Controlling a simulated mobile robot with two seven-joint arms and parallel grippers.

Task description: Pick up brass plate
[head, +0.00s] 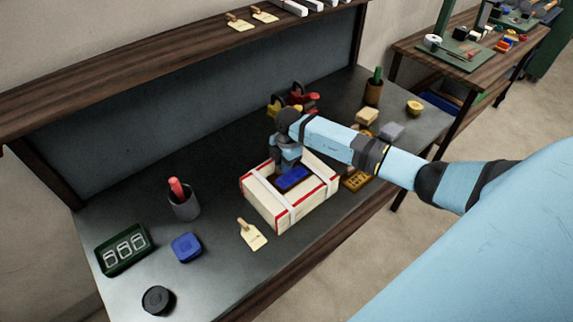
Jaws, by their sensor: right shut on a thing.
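A brass-coloured plate (357,181) with dark marks lies on the bench just right of a cream box, partly hidden by the box and my right arm. My right gripper (286,167) points down over the top of the box (266,205), left of the plate and apart from it. It is shut on a dark blue block (294,179) at the box's top; the exact contact of the fingers is hard to see. My left gripper is not in view.
Left on the bench (215,270) are a grey cup (184,203), a green tray (122,249), a blue container (186,247), a black round thing (158,300) and a tagged card (252,234). Red and yellow items (297,98) stand behind the gripper. A shelf (150,60) overhangs the back.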

